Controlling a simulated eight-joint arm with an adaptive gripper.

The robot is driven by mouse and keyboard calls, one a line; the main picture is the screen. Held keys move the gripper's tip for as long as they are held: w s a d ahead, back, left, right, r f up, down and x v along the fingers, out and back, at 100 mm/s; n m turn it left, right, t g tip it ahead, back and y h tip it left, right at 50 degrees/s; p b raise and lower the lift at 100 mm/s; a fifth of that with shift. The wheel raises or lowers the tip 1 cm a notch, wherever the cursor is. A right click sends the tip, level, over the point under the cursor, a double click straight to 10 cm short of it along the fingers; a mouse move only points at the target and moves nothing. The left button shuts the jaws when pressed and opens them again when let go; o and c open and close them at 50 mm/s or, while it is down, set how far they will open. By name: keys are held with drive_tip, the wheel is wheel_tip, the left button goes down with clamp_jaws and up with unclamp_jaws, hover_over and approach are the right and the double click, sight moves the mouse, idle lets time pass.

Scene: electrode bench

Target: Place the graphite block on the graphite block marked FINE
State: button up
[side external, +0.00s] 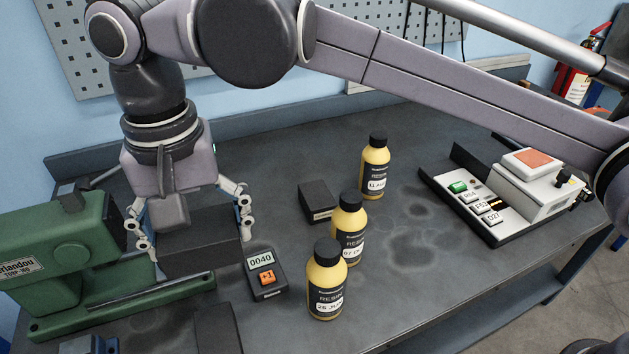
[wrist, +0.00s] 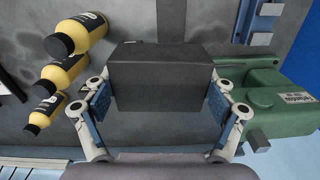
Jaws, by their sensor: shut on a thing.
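My gripper (side external: 196,236) is shut on a dark graphite block (side external: 204,252), with a blue-padded finger on either side. In the wrist view the block (wrist: 160,72) sits squarely between the fingers of my gripper (wrist: 160,98). The gap under the block cannot be judged exactly. Another dark block (side external: 318,197) lies on the bench right of my gripper, with a pale label on its front face too small to read. A third dark block (side external: 217,329) is cut off by the bottom edge. I cannot read FINE on any block.
A green machine (side external: 70,250) stands just left of my gripper. A counter (side external: 266,272) reading 0040 is close on the right. Three yellow resin bottles (side external: 375,168) stand farther right, near the labelled block. A white push-button device (side external: 510,195) is at the right.

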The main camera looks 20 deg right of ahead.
sight(175, 248)
drive_tip(key=a, duration=0.1)
drive_tip(key=s+a, duration=0.1)
drive_tip(key=s+n, duration=0.1)
drive_tip(key=shift+s+a+f, duration=0.2)
drive_tip(key=shift+a+f, duration=0.05)
drive_tip(key=shift+a, duration=0.15)
drive_tip(key=shift+w+d+f, duration=0.1)
drive_tip(key=shift+w+f, duration=0.05)
drive_tip(key=shift+f, duration=7.35)
drive_tip(key=shift+f, duration=0.1)
drive_tip(key=o, duration=1.6)
drive_tip(key=shift+c, duration=0.2)
